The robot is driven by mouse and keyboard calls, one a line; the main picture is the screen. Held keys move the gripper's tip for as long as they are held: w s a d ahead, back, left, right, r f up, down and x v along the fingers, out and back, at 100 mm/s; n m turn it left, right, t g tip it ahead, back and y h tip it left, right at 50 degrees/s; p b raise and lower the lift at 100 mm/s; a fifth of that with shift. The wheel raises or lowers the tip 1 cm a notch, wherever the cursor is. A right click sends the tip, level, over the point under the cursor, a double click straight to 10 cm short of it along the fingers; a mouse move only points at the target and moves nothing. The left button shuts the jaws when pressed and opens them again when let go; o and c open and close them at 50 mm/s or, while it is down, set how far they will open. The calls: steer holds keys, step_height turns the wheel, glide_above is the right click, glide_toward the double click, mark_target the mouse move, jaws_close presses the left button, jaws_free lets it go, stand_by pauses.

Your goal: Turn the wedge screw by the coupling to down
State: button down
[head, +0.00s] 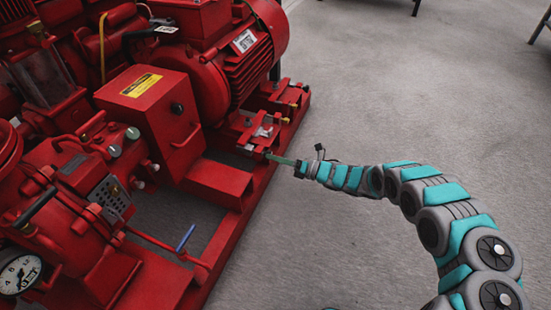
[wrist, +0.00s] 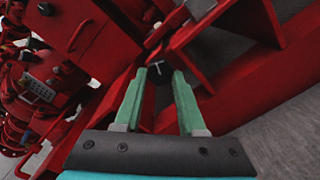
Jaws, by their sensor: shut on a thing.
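The wedge screw (wrist: 158,68) shows in the wrist view as a small dark head with a pale T-shaped mark, between my fingertips. My gripper (wrist: 160,77) has its two green fingers on either side of it, shut on it. In the head view my gripper (head: 269,155) reaches in from the right to the edge of the red pump base, below the motor. There the screw is mostly hidden by the fingertips and too small to read its turn.
The red motor (head: 262,50) stands just behind, with small brass and silver fittings (head: 262,131) at its foot. A red box with a yellow label (head: 141,85) stands to the left. The red base rail (head: 243,215) runs along the front. Grey floor (head: 400,90) is clear at right.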

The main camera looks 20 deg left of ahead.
steer(key=n, duration=0.5)
steer(key=shift+f, duration=0.15)
stand_by(0.4)
steer(key=shift+c, duration=2.4)
jaws_free()
steer(key=shift+d, duration=0.1)
steer(key=d, duration=0.7)
steer(key=shift+s+d, duration=0.25)
steer(key=shift+d, duration=0.1)
steer(key=shift+w, duration=0.1)
